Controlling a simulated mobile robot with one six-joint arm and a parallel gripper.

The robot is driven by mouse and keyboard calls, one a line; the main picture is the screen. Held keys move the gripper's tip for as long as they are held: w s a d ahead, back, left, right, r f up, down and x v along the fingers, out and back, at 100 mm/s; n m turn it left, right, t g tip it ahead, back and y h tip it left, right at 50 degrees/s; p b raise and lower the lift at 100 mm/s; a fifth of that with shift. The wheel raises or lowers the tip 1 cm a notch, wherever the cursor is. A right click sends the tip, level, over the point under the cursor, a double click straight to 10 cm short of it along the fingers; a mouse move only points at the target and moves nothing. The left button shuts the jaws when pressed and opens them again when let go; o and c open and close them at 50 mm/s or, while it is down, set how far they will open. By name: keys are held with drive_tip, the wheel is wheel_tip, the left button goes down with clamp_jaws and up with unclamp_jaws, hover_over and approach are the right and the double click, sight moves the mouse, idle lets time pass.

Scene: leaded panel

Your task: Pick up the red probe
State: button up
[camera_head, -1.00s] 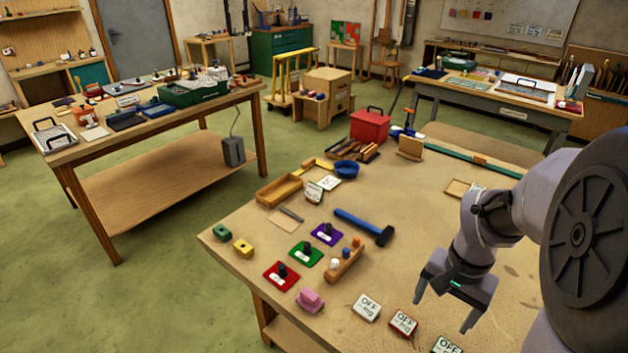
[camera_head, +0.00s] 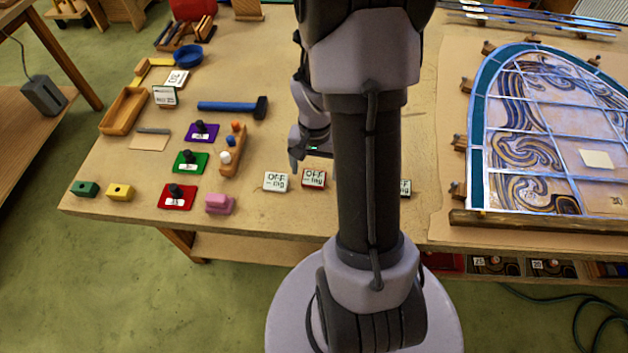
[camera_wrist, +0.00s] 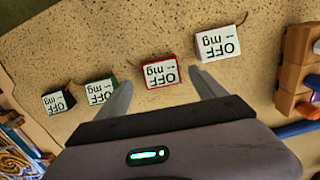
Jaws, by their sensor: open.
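The red box (camera_head: 314,178) with a white face reading "OFF" and "mg" looks like the red probe. It lies on the near part of the workbench; in the wrist view the red box (camera_wrist: 159,84) sits just beyond and between my fingertips, with a thin wire at its far side. My gripper (camera_wrist: 162,79) is open and empty. In the head view my gripper (camera_head: 308,163) is partly hidden behind my own arm. A matching white box (camera_wrist: 221,43) lies right of the red one in the wrist view, a green one (camera_wrist: 100,91) and a black one (camera_wrist: 58,101) left.
A wooden block with pegs (camera_head: 233,152), a blue hammer (camera_head: 232,107) and a pink block (camera_head: 219,203) lie left of the boxes. The leaded panel (camera_head: 477,130) lies at the right. Bare benchtop (camera_head: 290,220) borders the boxes.

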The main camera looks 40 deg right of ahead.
sight(314, 176)
drive_tip(key=f, duration=0.3)
drive_tip(key=shift+w+b, duration=0.2)
drive_tip(key=shift+b, duration=0.15)
drive_tip(key=shift+r, duration=0.1)
drive_tip(key=shift+c, duration=0.4)
drive_tip(key=c, duration=1.4)
drive_tip(key=shift+r, duration=0.1)
